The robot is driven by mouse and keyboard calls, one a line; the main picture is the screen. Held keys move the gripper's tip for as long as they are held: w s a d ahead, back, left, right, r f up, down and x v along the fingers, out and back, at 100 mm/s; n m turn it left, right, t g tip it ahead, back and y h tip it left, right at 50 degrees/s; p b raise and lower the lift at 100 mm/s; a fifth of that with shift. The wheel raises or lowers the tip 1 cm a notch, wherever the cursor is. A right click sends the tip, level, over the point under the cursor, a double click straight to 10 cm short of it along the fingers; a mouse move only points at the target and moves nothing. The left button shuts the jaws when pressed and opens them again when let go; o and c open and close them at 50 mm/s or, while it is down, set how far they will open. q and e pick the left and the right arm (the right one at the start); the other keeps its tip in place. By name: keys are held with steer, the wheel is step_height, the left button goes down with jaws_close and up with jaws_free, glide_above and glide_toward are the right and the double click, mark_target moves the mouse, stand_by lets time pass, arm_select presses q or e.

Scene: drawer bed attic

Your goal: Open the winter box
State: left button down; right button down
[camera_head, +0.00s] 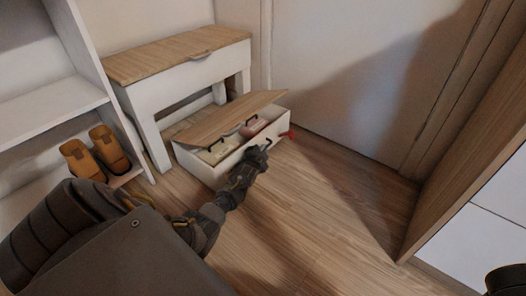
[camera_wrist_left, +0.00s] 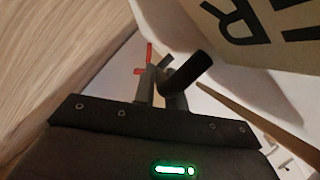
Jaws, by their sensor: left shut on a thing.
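A low white box (camera_head: 195,167) stands on the floor by the bench. Its wooden lid (camera_head: 228,118) is tilted up, and light containers show inside under it. Dark handles show near the opening. My left gripper (camera_head: 258,155) is at the front side of the box, near its right end. In the left wrist view the gripper (camera_wrist_left: 163,92) is shut at a black curved bar (camera_wrist_left: 187,74), which looks like a handle. A pale panel with large dark letters (camera_wrist_left: 268,25), partly cut off, is above right. The exact grip is partly hidden.
A white bench with a wooden top (camera_head: 180,57) stands behind the box. Orange shoes (camera_head: 92,158) sit on the shelf unit at left. A small red thing (camera_head: 290,133) is at the box's right end. The floor (camera_head: 330,200) at right is clear, up to a wood-sided cabinet (camera_head: 460,150).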

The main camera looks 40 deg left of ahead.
arm_select(q)
steer(key=a, duration=0.3)
steer(key=shift+a+b, duration=0.3)
steer(key=shift+a, duration=0.05)
steer(key=c, duration=1.5)
jaws_free()
steer(key=shift+o, duration=0.2)
steer(key=shift+s, duration=0.1)
